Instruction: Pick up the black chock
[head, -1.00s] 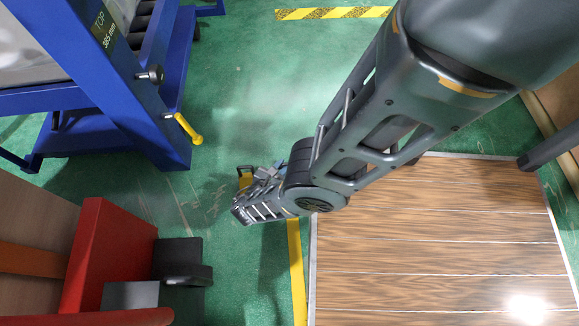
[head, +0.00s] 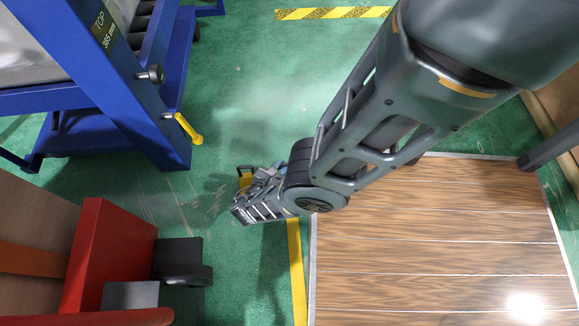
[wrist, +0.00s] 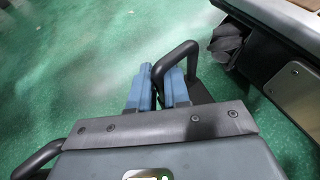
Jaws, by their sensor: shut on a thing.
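The black chock shows in the wrist view as a dark piece with a bent black loop handle (wrist: 178,55). My gripper (wrist: 157,82) has its two blue-grey fingers shut around one side of this handle. Much of the chock's body is hidden behind the right finger and the gripper housing. In the head view my gripper (head: 268,172) is low over the green floor, beside my wrist. A small black and yellow part shows at its left there; I cannot tell what it belongs to.
A blue frame (head: 130,90) with a yellow-handled lever (head: 188,129) stands at upper left. A red structure (head: 110,255) with dark blocks (head: 178,258) is at lower left. A wood-patterned platform (head: 430,240) lies right of yellow floor tape (head: 297,275). Green floor is clear between.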

